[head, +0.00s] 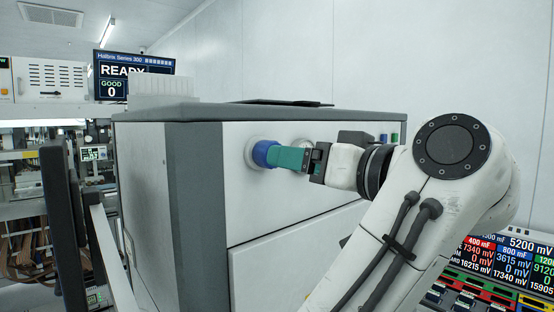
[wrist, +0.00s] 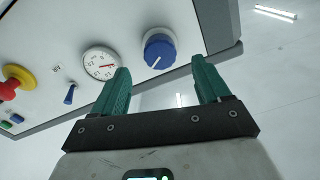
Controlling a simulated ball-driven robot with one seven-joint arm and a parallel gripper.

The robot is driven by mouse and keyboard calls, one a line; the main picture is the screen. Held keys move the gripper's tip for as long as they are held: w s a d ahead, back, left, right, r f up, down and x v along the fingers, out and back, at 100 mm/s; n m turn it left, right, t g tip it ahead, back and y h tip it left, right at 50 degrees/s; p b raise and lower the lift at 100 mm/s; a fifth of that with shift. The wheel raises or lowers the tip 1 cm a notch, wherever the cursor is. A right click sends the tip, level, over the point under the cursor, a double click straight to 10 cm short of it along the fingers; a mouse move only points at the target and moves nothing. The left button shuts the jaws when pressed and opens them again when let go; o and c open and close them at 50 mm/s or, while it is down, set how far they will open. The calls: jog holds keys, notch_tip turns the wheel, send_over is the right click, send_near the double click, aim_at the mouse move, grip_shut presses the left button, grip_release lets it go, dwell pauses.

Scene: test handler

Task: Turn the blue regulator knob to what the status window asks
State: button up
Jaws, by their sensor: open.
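The blue regulator knob (wrist: 159,51) sits on the machine's pale front panel, with a white pointer line on its face. In the head view the knob (head: 264,154) is on the panel's upper left, partly covered by my gripper. My gripper (wrist: 165,80) is open, its two green fingers apart with nothing between them. The knob lies just beyond the fingertips in the wrist view; whether they touch it I cannot tell. In the head view my gripper (head: 288,158) reaches in from the right. The status window (head: 134,75) reads READY and GOOD 0; its lower part is hidden.
Beside the knob are a round gauge (wrist: 101,63) with a red needle, a small blue lever switch (wrist: 70,94) and a red-and-yellow emergency button (wrist: 15,82). A coloured readout screen (head: 500,265) stands at the lower right. A dark upright frame (head: 66,220) is at the left.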

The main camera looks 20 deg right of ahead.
aim_at(260, 150)
jog(key=shift+p+x, duration=0.75)
jog(key=shift+x, duration=2)
jog(key=c, duration=1)
jog(key=shift+c, duration=0.2)
jog(key=shift+m, duration=0.3)
jog(key=m+b, duration=0.1)
jog(key=m, duration=1)
jog(key=shift+r, duration=0.1)
jog(key=shift+m, duration=0.4)
